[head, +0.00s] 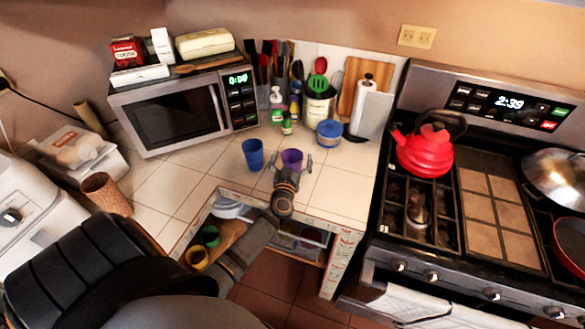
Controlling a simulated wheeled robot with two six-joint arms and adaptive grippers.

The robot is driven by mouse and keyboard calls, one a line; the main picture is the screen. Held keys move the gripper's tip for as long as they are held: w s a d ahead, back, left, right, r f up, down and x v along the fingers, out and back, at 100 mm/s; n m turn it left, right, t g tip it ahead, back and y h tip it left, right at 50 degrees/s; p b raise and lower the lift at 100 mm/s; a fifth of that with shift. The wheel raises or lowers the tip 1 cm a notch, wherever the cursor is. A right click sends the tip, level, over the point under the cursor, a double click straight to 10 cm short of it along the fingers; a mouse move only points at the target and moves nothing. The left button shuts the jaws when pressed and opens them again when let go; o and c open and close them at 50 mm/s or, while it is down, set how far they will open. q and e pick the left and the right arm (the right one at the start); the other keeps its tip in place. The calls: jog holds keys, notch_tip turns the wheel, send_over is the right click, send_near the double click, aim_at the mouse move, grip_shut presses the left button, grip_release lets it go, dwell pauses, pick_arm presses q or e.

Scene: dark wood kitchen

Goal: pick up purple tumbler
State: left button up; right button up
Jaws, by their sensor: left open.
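The purple tumbler (292,157) stands upright on the tiled counter, right of a blue tumbler (253,154). My left gripper (292,163) is open at the purple tumbler, with one finger showing on each side of it in the head view. The gripper and wrist hide the tumbler's lower part. I cannot tell whether the fingers touch it. My right gripper is not in view.
A microwave (172,112) stands behind at left. A blue lidded jar (329,132) and a utensil crock (318,105) stand behind the tumbler. A red kettle (425,150) sits on the stove at right. An open drawer (225,232) with cups lies below the counter edge.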

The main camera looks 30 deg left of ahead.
pick_arm(q)
jog(key=shift+s+r, duration=0.1)
jog(key=shift+r, duration=0.05)
jog(key=c, duration=1.4)
jog(key=shift+c, duration=0.2)
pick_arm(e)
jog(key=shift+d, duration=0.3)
